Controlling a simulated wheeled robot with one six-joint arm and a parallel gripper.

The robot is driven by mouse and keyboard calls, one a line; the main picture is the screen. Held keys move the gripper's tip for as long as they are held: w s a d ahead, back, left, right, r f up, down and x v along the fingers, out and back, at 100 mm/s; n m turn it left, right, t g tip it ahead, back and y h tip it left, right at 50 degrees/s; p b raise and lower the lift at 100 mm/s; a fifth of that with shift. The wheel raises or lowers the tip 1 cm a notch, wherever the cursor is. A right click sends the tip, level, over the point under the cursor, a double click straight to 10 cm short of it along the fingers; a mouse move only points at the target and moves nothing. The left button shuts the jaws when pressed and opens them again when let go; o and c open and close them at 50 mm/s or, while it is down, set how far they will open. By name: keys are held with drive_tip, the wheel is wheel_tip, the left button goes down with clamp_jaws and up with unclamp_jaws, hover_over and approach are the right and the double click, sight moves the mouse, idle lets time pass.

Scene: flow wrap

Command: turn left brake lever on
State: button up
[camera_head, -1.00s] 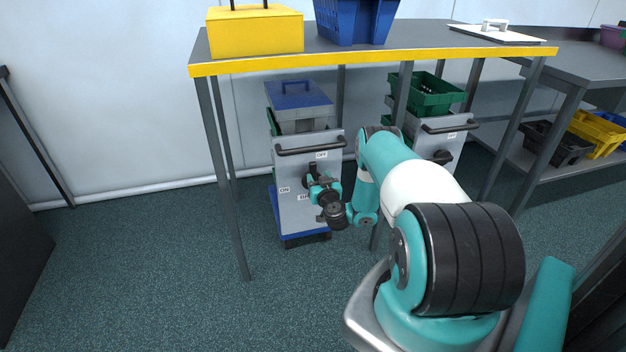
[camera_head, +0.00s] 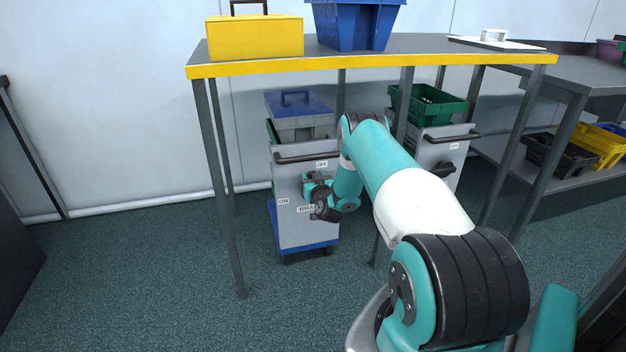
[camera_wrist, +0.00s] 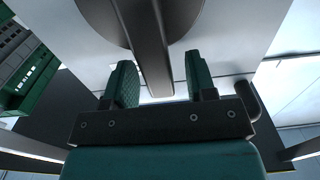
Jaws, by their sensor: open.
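The left cart (camera_head: 290,232) stands under the table, with a grey front panel that carries OFF, ON and partly covered BRAKE labels. The OFF label is at the upper right and the ON label at the left. My gripper (camera_head: 307,188) is at this panel and hides the brake lever in the head view. In the wrist view the dark lever bar (camera_wrist: 150,45) runs from a round grey disc (camera_wrist: 100,18) down between the two teal fingers. My gripper (camera_wrist: 160,82) is open around the bar, with a visible gap beside it.
A dark handle (camera_head: 308,156) crosses the panel above my gripper. The table (camera_head: 375,65) spans overhead, and its legs (camera_head: 222,180) stand close by. A second cart (camera_head: 440,150) with a green crate (camera_head: 432,106) stands to the right. The floor in front is clear.

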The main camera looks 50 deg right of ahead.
drive_tip(key=shift+w+d, duration=0.1)
clamp_jaws()
